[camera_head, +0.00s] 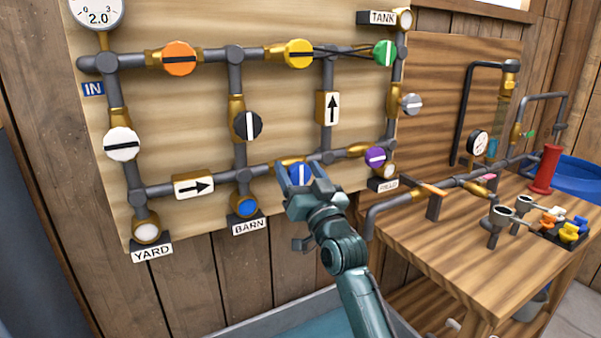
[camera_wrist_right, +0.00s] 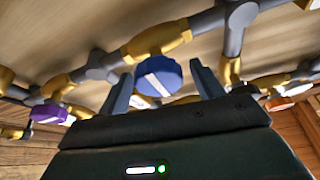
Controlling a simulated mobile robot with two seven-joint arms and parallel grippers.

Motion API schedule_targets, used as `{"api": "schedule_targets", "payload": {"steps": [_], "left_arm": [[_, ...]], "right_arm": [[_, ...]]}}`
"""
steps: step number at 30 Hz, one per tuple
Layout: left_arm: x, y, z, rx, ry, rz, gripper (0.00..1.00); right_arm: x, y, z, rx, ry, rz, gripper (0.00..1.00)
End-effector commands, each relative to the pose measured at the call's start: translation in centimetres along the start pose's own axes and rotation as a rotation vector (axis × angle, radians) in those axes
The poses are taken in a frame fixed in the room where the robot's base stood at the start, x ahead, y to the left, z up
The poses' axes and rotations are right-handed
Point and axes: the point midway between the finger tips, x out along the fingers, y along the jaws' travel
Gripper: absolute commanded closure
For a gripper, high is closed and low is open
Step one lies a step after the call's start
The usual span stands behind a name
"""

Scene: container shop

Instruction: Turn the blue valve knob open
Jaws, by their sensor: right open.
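The blue valve knob (camera_head: 301,174) sits on the lower pipe of the wooden board, with a white stripe across its face. In the head view it is partly hidden by my right gripper (camera_head: 305,183), which is in front of it. In the right wrist view the blue knob (camera_wrist_right: 159,76) shows between the two open fingers of the right gripper (camera_wrist_right: 165,88), with its white stripe slanted. The fingers stand on either side of it; I cannot tell whether they touch it. My left gripper is not in view.
On the board are orange (camera_head: 179,58), yellow (camera_head: 299,53), green (camera_head: 385,53), black (camera_head: 247,125), white (camera_head: 121,142), grey (camera_head: 411,104) and purple (camera_head: 376,156) knobs. A wooden bench (camera_head: 420,235) with pipes and fittings stands at the right.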

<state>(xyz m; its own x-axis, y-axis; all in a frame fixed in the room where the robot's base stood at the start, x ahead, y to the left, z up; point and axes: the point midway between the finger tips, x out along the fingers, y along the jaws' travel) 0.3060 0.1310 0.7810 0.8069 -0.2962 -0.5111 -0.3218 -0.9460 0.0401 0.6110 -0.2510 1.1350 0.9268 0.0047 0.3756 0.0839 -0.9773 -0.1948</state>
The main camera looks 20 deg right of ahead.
Motion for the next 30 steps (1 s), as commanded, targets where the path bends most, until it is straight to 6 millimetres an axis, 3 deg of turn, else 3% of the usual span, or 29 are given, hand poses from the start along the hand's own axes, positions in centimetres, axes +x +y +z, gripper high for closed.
{"api": "schedule_targets", "payload": {"steps": [17,30], "left_arm": [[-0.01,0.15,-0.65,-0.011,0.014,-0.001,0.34],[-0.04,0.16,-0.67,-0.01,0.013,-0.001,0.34]], "right_arm": [[-0.05,0.02,0.01,0.0,0.0,0.0,0.78],[-0.04,0.0,0.0,-0.104,-0.001,-0.043,0.78]]}}
